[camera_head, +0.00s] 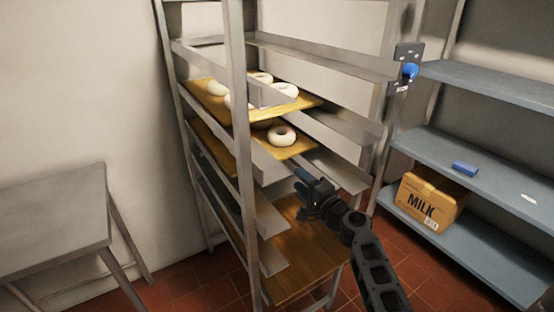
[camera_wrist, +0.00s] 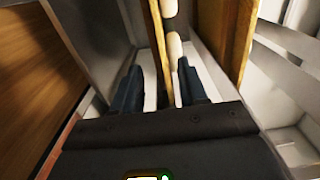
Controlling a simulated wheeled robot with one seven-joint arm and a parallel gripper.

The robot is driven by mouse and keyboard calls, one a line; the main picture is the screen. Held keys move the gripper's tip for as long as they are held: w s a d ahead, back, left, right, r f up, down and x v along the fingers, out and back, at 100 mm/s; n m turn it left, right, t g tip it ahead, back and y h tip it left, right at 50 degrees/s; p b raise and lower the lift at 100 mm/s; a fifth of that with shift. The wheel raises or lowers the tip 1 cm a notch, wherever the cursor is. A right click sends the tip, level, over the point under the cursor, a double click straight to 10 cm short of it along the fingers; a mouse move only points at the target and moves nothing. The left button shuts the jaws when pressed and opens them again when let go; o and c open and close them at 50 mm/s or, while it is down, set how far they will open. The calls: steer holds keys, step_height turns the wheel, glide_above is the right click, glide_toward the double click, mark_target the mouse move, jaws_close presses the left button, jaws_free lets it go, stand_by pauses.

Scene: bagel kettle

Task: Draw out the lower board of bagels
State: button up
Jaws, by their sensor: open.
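The lower board (camera_head: 306,146) is a yellow-brown wooden sheet in the metal rack, with a white bagel (camera_head: 281,136) near its front end. More of its load is hidden under the upper board (camera_head: 309,101), which carries several bagels. My gripper (camera_head: 300,180) is open and empty, low in front of the lower board's near end. In the wrist view, the edge of the lower board (camera_wrist: 157,40) runs between my two spread fingers (camera_wrist: 160,85), with bagels (camera_wrist: 174,48) on its right side. I cannot tell whether a finger touches it. The upper board (camera_wrist: 235,40) is farther right.
The rack's front post (camera_head: 238,150) and side rails stand left of my gripper. A brown wooden surface (camera_head: 300,245) lies low in the rack. Right, blue-grey shelving (camera_head: 480,245) holds a MILK carton (camera_head: 430,198). A grey table (camera_head: 50,220) stands left.

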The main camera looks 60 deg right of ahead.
mark_target(277, 157)
steer(key=shift+b+x, duration=1)
steer(key=shift+x, duration=5.95)
jaws_close()
steer(key=shift+s+a, duration=0.1)
steer(key=shift+a, duration=0.05)
